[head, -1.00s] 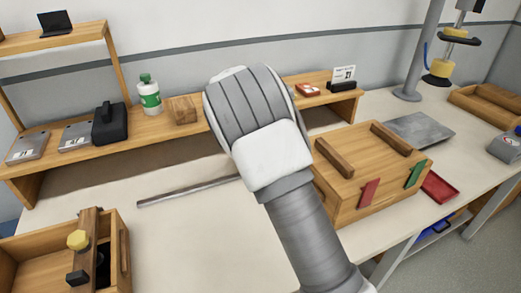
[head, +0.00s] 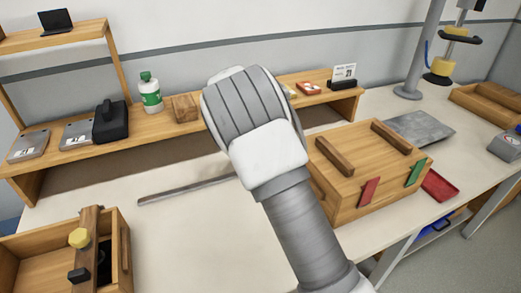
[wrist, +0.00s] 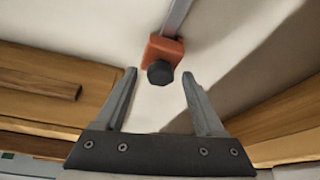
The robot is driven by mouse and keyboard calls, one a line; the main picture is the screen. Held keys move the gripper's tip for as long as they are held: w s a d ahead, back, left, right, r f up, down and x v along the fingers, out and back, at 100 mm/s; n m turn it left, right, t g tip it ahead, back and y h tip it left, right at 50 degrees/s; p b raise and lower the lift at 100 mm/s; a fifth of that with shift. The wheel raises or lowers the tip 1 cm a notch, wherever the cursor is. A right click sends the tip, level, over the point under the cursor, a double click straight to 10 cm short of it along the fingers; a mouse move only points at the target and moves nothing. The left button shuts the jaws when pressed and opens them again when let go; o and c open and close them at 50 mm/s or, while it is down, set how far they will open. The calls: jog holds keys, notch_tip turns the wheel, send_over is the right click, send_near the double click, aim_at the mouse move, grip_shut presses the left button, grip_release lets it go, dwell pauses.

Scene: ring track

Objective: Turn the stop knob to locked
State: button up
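The stop is an orange block (wrist: 163,50) on a thin grey rail (wrist: 177,16), near the top middle of the wrist view. Its black round knob (wrist: 159,73) faces my gripper. My gripper (wrist: 158,74) is open and empty, with its two fingers apart on either side of the knob in the picture. I cannot see either finger touching it. In the head view the rail (head: 180,190) lies on the pale bench, and my arm hides the stop and the gripper. I cannot tell the knob's turn position.
A wooden box (head: 345,195) with red and green tabs stands right of my arm. An open wooden box (head: 35,262) with a yellow knob is at the lower left. A wooden shelf (head: 150,131) with a bottle (head: 150,93) runs behind. Bare bench lies at front middle.

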jog(key=p+v, duration=0.2)
jog(key=v, duration=1.5)
jog(key=shift+r, duration=0.2)
jog(key=s+d+r+n+y+p, duration=0.3)
jog(key=s+d+r+n+y, duration=0.15)
jog(key=s+d+r, duration=0.85)
jog(key=s+d+f+n+t+p, duration=0.1)
jog(key=s+d+n, duration=0.1)
jog(key=s, duration=0.8)
jog(key=s+d+f+n+t+p, duration=0.1)
jog(key=s+d+f+n+t, duration=0.1)
jog(key=s, duration=0.8)
jog(key=shift+s+d+n+h+p, duration=0.4)
jog(key=shift+d+n, duration=0.3)
jog(key=shift+n, duration=0.45)
